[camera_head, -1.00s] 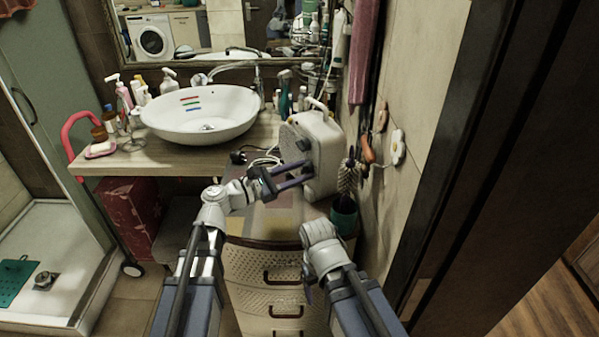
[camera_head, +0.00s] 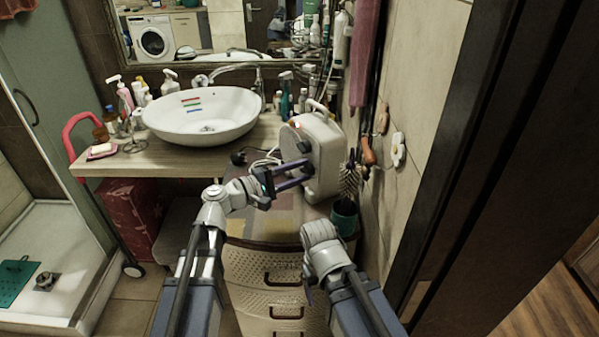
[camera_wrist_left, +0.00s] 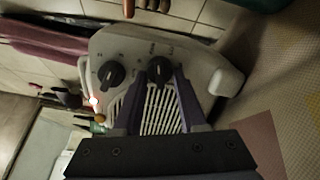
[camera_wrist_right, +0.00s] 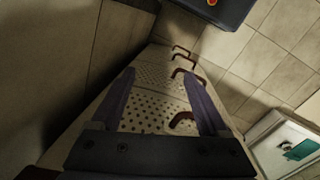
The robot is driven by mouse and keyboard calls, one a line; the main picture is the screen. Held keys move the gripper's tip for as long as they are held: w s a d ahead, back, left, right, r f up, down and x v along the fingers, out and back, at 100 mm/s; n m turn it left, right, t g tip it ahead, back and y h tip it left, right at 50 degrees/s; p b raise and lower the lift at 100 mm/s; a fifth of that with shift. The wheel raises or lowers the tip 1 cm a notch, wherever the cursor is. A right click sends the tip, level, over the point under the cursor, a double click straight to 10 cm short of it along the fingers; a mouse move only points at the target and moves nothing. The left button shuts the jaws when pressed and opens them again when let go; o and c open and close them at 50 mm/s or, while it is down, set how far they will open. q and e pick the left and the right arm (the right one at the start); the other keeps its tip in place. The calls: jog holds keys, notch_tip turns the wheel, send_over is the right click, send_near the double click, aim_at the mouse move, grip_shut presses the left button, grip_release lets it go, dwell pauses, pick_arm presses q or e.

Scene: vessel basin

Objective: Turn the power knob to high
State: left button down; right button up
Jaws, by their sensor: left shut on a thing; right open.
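A pale heater (camera_head: 326,150) stands on the cabinet top, its front facing left. In the left wrist view, the heater's panel (camera_wrist_left: 136,50) carries two dark knobs above a slotted grille. One knob (camera_wrist_left: 160,70) sits between the fingertips of my left gripper (camera_wrist_left: 160,78), which is shut on it. The other knob (camera_wrist_left: 110,74) is free, to the left. The panel marks are too small to read. In the head view, my left gripper (camera_head: 308,172) reaches the heater's front from the left. My right gripper (camera_wrist_right: 158,75) is open and empty, above the drawer fronts.
A white basin (camera_head: 202,115) and several bottles stand on the wooden counter (camera_head: 150,158) at left. A green cup with a brush (camera_head: 345,218) stands close to the heater's right. Below is a drawer cabinet (camera_head: 262,270). The tiled wall (camera_head: 425,110) is near on the right.

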pick_arm(q)
jog(key=m, duration=0.4)
jog(key=shift+r+m, duration=0.15)
jog(key=shift+m, duration=0.15)
jog(key=m, duration=0.4)
jog(key=shift+m, duration=0.3)
jog(key=m, duration=0.4)
jog(key=shift+s+r, duration=0.1)
jog(key=shift+r, duration=0.05)
jog(key=shift+d+m+p, duration=0.1)
jog(key=shift+m+p, duration=0.2)
jog(key=shift+m, duration=1.7)
jog(key=shift+c, duration=2.3)
grip_release()
jog(key=v, duration=0.8)
